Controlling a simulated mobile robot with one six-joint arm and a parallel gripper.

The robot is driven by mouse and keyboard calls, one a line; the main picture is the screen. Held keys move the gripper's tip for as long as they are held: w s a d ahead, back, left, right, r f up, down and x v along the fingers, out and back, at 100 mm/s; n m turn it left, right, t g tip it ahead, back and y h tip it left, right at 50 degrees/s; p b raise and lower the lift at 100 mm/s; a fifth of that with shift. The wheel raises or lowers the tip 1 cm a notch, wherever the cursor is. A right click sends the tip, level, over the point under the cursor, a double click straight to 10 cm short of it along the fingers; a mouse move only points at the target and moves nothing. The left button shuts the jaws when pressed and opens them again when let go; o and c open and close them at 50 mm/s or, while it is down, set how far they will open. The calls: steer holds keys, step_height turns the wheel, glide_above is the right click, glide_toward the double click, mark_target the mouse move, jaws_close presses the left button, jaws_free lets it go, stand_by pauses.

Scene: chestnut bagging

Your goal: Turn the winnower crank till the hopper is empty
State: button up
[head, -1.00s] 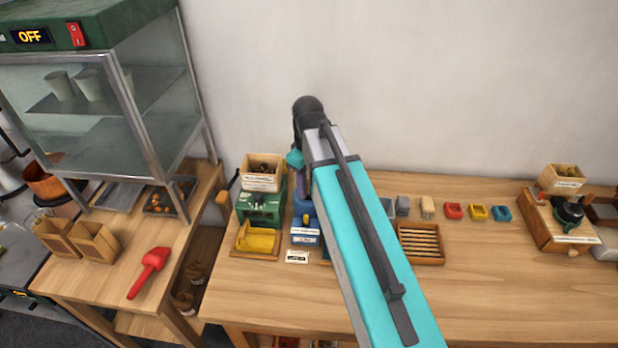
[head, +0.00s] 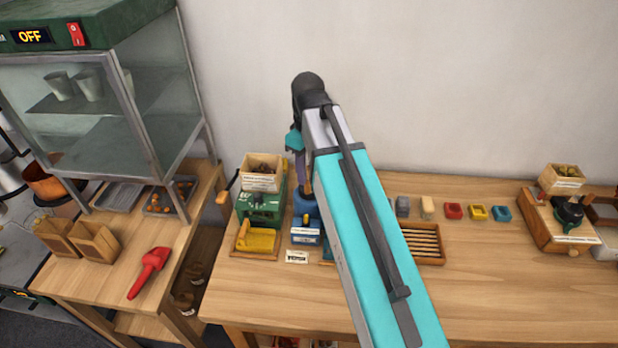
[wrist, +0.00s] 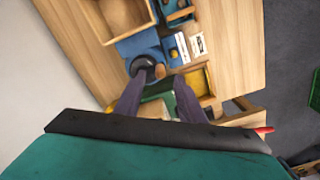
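The green machine (head: 262,213), apparently the winnower, stands at the left end of the long table. Its wooden hopper (head: 261,181) holds brown pieces. Its crank (head: 223,197) sticks out on the left with a wooden handle pointing down. A yellow tray (head: 256,242) lies in front. My gripper (head: 303,188) hangs right of the hopper, above a blue device (head: 306,232), away from the crank. In the wrist view my gripper (wrist: 161,84) has its fingers apart, with a brown knob between or beyond them; contact cannot be told. The green machine (wrist: 186,103) is partly hidden behind a finger.
A glass cabinet (head: 100,120) reading OFF stands on the left table, with a red scoop (head: 149,272) and wooden boxes (head: 94,242). A slatted tray (head: 424,244) and small coloured blocks lie right of my arm. A second hopper device (head: 562,205) stands far right.

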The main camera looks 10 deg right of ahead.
steer(key=shift+r, duration=0.8)
jaws_close()
stand_by(1.4)
